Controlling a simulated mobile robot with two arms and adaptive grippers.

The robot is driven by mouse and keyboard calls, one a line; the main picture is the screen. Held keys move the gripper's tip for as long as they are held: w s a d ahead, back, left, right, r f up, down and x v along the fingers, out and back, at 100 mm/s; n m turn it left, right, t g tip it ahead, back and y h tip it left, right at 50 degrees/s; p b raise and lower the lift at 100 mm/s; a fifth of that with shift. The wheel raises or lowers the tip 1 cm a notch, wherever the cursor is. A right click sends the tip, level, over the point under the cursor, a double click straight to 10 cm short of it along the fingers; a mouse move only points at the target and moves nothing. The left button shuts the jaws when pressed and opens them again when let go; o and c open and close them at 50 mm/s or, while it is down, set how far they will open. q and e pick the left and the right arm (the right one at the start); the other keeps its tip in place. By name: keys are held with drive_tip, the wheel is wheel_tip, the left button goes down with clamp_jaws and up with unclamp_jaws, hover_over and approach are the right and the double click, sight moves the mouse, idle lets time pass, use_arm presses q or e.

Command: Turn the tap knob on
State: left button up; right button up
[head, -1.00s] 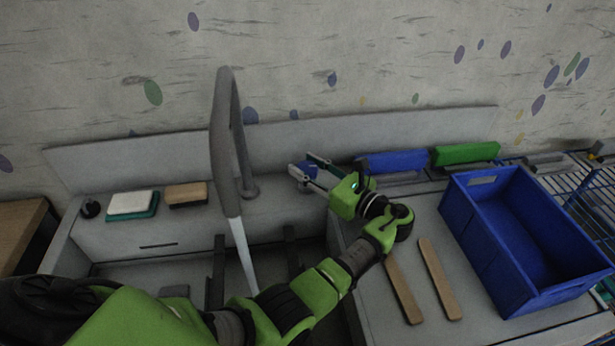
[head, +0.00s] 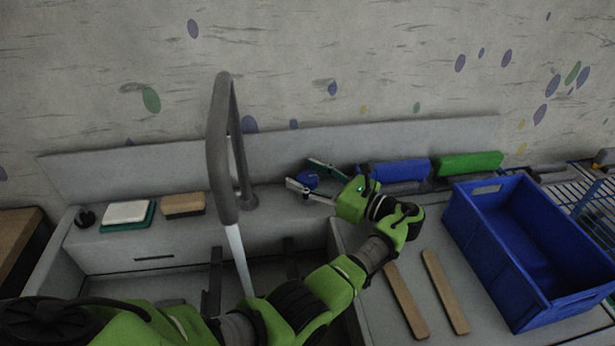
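The grey tap (head: 219,150) arches over the sink, and a pale stream of water (head: 238,259) runs from its spout into the basin. My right gripper is not in view.
A white-and-green sponge (head: 128,214) and a brown sponge (head: 183,204) lie on the left ledge. A blue crate (head: 477,236), two wooden sticks (head: 407,302) and blue (head: 395,170) and green (head: 469,163) blocks are on the right. A backboard (head: 400,138) stands behind.

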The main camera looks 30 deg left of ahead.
sight(307, 176)
use_arm(q)
wheel_tip(307, 176, up, 10)
idle(0.7)
idle(0.4)
